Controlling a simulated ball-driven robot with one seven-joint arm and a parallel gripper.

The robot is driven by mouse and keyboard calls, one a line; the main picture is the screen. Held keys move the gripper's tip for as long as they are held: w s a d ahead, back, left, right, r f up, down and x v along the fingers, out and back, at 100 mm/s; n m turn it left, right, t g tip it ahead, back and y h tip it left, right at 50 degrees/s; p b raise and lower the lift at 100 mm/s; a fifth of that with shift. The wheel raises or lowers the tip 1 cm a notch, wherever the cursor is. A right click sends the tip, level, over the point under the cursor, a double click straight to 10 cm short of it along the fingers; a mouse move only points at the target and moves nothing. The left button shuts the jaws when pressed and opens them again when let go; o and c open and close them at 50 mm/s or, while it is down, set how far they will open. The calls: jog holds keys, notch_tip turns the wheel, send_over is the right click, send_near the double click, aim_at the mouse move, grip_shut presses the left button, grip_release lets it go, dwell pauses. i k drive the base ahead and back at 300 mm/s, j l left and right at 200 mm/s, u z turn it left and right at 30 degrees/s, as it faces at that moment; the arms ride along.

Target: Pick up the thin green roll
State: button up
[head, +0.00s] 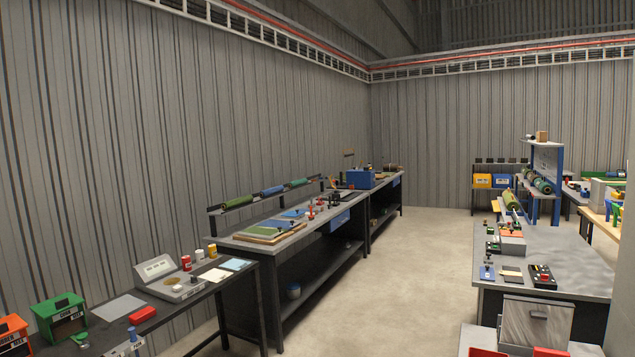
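Several rolls lie on a raised rack along the wall above the left workbench. A thicker dark green roll (238,201) is nearest, a blue roll (272,191) is in the middle, and a thinner green roll (297,183) is at the far end. On the right bench there is another olive green roll (511,201), and a teal-green roll (541,186) lies near the blue upright. All are small and distant, so I cannot tell for sure which is the thin green roll. My gripper is not in view.
The left workbench (250,244) runs along the corrugated wall; a nearer table with a grey device (168,278) and green box (58,317) stands at lower left. The right bench (565,275) has drawers. Open concrete floor (410,265) lies between them.

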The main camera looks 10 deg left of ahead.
aim_at(226, 205)
jog(key=i+u, duration=0.4)
jog(key=i, duration=2.4)
jog(key=i+j, duration=0.1)
jog(key=i, duration=2.75)
jog(key=i+l+u, duration=0.1)
jog(key=i+u, duration=0.35)
jog(key=i, duration=0.2)
jog(key=i+l+u, duration=0.45)
jog(key=i, duration=0.15)
jog(key=i+l+u, duration=0.85)
jog(key=i+l, duration=0.15)
jog(key=l, duration=0.15)
